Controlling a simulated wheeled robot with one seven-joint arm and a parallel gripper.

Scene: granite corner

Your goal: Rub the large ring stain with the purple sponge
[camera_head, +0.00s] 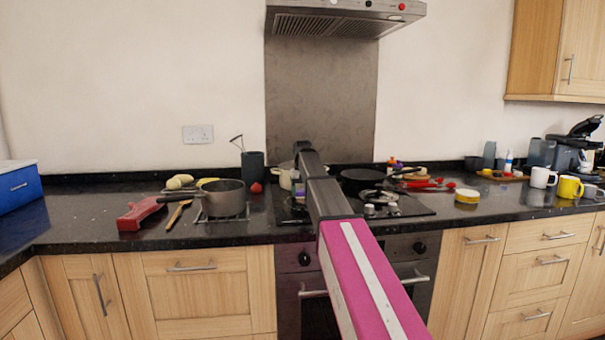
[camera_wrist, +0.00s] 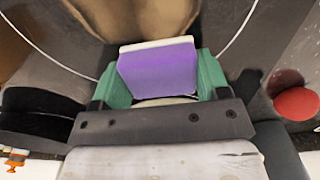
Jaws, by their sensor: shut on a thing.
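The purple sponge (camera_wrist: 158,70) shows in the wrist view, a block with a pale layer along its far edge. My gripper (camera_wrist: 163,82) is shut on it, a green fingertip on each side. Thin pale curved lines (camera_wrist: 50,57) run on the dark surface on both sides of the sponge in the wrist view. I cannot tell whether they are the large ring stain or hob markings. I cannot tell whether the sponge touches the surface.
A grey saucepan (camera_head: 222,197), dark container (camera_head: 253,167) and red round thing (camera_head: 256,188) stand left of my arm. A black frying pan (camera_head: 362,181) and small jars stand right. A cream pot (camera_head: 284,180) is close beside my arm. A hood (camera_head: 345,18) hangs above.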

